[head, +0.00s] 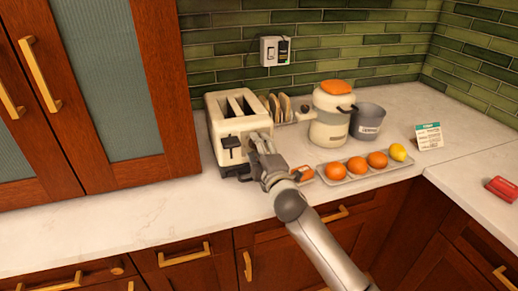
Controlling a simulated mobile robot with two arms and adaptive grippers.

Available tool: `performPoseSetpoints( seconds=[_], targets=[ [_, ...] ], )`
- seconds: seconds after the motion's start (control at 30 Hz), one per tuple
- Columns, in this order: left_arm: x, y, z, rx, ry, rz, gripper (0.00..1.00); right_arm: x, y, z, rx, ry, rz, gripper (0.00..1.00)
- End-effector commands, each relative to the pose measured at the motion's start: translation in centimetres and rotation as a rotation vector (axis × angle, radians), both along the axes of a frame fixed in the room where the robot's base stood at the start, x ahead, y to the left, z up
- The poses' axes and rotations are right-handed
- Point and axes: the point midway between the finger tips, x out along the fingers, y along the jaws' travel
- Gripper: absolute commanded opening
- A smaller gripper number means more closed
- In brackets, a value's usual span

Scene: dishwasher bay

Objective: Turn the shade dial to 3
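The cream toaster (222,128) stands on the counter against the tiled wall, with two slots on top and a black lever (232,143) on its front. My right gripper (260,139) comes in from the lower right, with its fingers at the right part of the toaster's front. The shade dial is not distinguishable; the gripper covers that part of the front. I cannot tell whether the fingers touch the toaster, or whether they are open or shut on something. My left gripper is not in view.
Right of the toaster are a rack of plates or toast (285,105), a jar with an orange lid (328,122) and a grey pot (368,122). A tray (350,178) of oranges and a lemon lies in front. The counter left of the toaster is clear.

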Motion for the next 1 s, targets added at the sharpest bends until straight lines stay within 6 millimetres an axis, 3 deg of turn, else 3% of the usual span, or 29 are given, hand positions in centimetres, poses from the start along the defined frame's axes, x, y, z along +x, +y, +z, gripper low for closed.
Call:
performPoseSetpoints(
  seconds=[0.27, 0.43, 1.0],
  targets=[
    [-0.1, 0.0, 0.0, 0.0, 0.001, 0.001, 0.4, -0.1, -0.1, 0.1, 0.0, -0.002, 0.0, 0.51],
    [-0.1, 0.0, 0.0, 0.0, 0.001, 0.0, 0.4, -1.1, -0.4, 0.0, 0.0, -0.002, 0.0, 0.51],
    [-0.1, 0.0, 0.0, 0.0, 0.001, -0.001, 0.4, -10.0, -3.3, 0.0, -0.001, 0.0, 0.0, 0.51]
  ],
)
